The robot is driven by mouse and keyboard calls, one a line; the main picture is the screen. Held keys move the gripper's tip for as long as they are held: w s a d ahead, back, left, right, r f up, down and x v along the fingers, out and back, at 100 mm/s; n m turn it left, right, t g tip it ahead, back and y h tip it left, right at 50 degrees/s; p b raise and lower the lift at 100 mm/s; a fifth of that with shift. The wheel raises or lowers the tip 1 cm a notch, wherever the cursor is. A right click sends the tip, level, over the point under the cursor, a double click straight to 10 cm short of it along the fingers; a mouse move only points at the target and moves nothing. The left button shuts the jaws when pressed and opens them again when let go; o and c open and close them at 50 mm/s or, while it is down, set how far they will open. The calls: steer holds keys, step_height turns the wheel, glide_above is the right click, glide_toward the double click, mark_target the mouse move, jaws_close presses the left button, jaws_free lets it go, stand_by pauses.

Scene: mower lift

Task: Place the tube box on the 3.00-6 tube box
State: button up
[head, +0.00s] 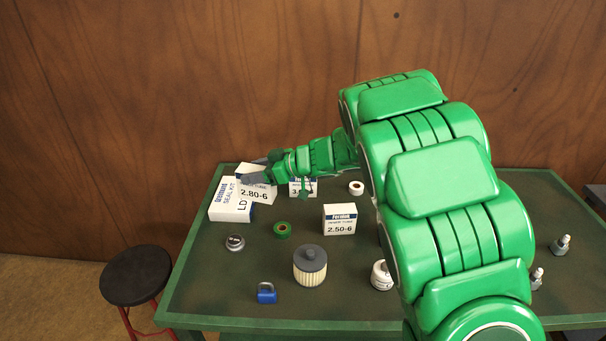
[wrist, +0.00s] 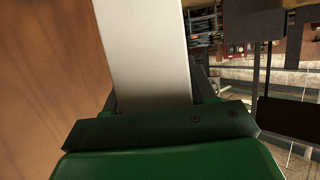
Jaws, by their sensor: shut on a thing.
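A white tube box marked 2.80-6 (head: 257,194) is at the back left of the table in the head view. My gripper (head: 254,176) is shut on it from the right and back. In the wrist view the box (wrist: 148,50) is a plain pale face between the jaws. The 3.00-6 tube box (head: 302,187) stands to the right, its top partly hidden by my arm, with only the start of its label readable. The held box is apart from it. I cannot tell whether the held box touches the table.
The seal kit box LD (head: 229,202) is close at the left of the held box.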

steer(key=w+d+r+m+t, duration=0.1)
steer(key=w+d+r, duration=0.25)
steer(key=d, duration=0.35)
steer(key=w+d+r+m+t, duration=0.1)
steer(key=w+d+r, duration=0.1)
steer(key=w+d, duration=0.4)
steer(key=shift+h, duration=0.4)
steer(key=shift+w+a+f, duration=0.2)
steer(key=shift+w+f, duration=1.95)
steer(key=shift+w+a+f, duration=0.15)
steer(key=shift+w+f, duration=1.95)
steer(key=shift+f, duration=0.05)
steer(key=shift+w+a+f, duration=0.2)
steer(key=shift+w+f, duration=1.95)
steer(key=shift+f, duration=0.1)
steer(key=o, duration=1.2)
steer(key=v, duration=1.2)
